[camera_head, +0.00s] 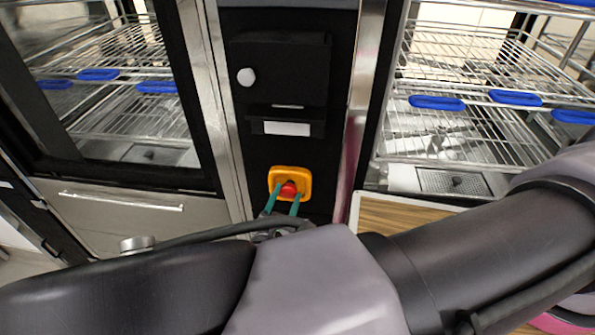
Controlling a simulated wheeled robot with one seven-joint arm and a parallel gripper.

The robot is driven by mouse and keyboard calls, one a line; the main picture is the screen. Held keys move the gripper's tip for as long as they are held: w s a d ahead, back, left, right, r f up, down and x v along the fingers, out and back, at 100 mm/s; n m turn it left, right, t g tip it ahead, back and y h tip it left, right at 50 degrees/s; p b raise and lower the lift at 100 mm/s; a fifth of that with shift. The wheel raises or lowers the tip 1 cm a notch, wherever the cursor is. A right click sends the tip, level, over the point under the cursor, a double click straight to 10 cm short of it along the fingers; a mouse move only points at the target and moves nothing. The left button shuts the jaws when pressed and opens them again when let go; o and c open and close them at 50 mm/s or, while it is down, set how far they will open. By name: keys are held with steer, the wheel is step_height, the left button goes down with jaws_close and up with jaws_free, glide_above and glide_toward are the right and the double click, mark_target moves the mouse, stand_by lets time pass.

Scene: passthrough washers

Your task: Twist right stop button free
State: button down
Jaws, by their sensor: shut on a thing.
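The red stop button (289,189) sits on a yellow square base (290,174) low on the black panel between the two washers. My gripper (284,199) reaches up to it from below, with one green finger on each side of the red button. The fingers are shut on the button. No other stop button shows in this view.
The right washer is open, with wire racks (470,100) inside. A wooden board (390,216) lies below it.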

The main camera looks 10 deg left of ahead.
steer(key=shift+m, duration=0.5)
